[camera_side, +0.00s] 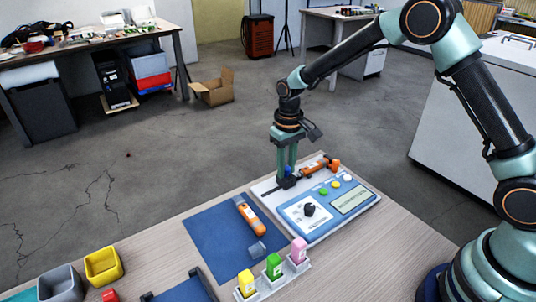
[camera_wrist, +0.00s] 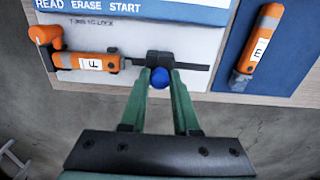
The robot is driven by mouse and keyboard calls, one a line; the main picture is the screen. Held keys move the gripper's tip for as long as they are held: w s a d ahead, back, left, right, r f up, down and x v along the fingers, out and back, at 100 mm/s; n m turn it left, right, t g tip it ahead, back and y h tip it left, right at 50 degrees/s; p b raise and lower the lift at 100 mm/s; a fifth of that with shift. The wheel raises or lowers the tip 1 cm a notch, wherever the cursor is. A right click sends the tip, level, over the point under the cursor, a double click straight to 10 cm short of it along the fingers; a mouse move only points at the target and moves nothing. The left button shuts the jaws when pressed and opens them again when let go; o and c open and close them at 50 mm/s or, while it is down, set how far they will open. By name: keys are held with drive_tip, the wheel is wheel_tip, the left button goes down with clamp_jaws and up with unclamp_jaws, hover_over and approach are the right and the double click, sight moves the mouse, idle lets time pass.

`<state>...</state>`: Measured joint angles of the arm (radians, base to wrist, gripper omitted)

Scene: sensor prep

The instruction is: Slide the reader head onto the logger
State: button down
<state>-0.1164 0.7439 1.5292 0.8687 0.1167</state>
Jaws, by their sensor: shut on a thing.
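The black reader head (camera_wrist: 176,59) sits on a dark rail on the white part of the reader panel, with a blue knob (camera_wrist: 160,78) on it. My gripper (camera_wrist: 160,74) is shut on the knob, one green finger on each side. In the side view my gripper (camera_side: 287,176) points straight down at the head. An orange logger (camera_wrist: 72,61) with a white label lies in line with the rail, left of the head. A small gap shows between its near end and the head. An orange elbow-shaped piece (camera_wrist: 41,34) is at its far end.
A second orange logger (camera_side: 249,215) lies on the blue mat (camera_side: 212,249). The panel (camera_side: 329,220) has a black dial and coloured buttons. Yellow, green and pink blocks (camera_side: 273,265) stand in a rack in front. Yellow (camera_side: 103,266) and grey (camera_side: 60,284) bins are at the left.

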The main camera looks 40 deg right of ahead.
drive_tip(key=shift+d, duration=1.85)
drive_tip(key=c, duration=0.7)
unclamp_jaws()
wheel_tip(320, 180, up, 7)
drive_tip(key=shift+r, duration=0.1)
